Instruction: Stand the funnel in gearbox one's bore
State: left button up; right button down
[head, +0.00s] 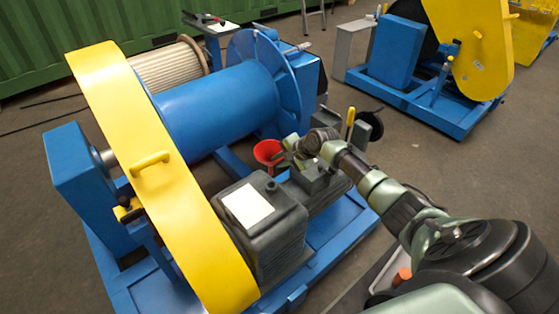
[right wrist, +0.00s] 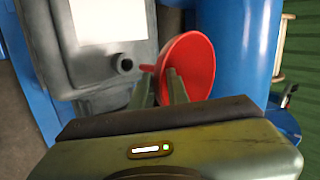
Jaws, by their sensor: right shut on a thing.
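A red funnel (head: 267,152) is held in my right gripper (head: 284,160) above the blue machine frame, beyond the dark grey gearbox (head: 268,240) with a white plate on top. The gearbox bore is a short round collar with a dark opening (head: 271,185). In the right wrist view the funnel (right wrist: 197,62) sits at the fingertips of the gripper (right wrist: 160,88), its wide mouth facing right and its narrow stem pointing left toward the bore (right wrist: 123,63). The stem tip looks apart from the bore. My left gripper is not in view.
A yellow guard (head: 150,180) stands left of the gearbox. A blue drum (head: 215,105) lies behind it. A dark motor-like block (head: 318,185) stands right of the gearbox, under my right arm. Another blue and yellow machine (head: 470,50) is at the back right.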

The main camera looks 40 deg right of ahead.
jog(key=shift+r, duration=0.1)
jog(key=shift+a+r+p, duration=0.15)
jog(key=shift+p, duration=0.8)
jog(key=shift+f+b, duration=0.65)
jog(key=shift+f, duration=0.25)
notch_tip(320, 180, down, 7)
jog(key=b, duration=0.4)
jog(key=shift+f+b, duration=0.25)
jog(key=shift+b, duration=0.05)
jog(key=c, duration=1.3)
grip_release()
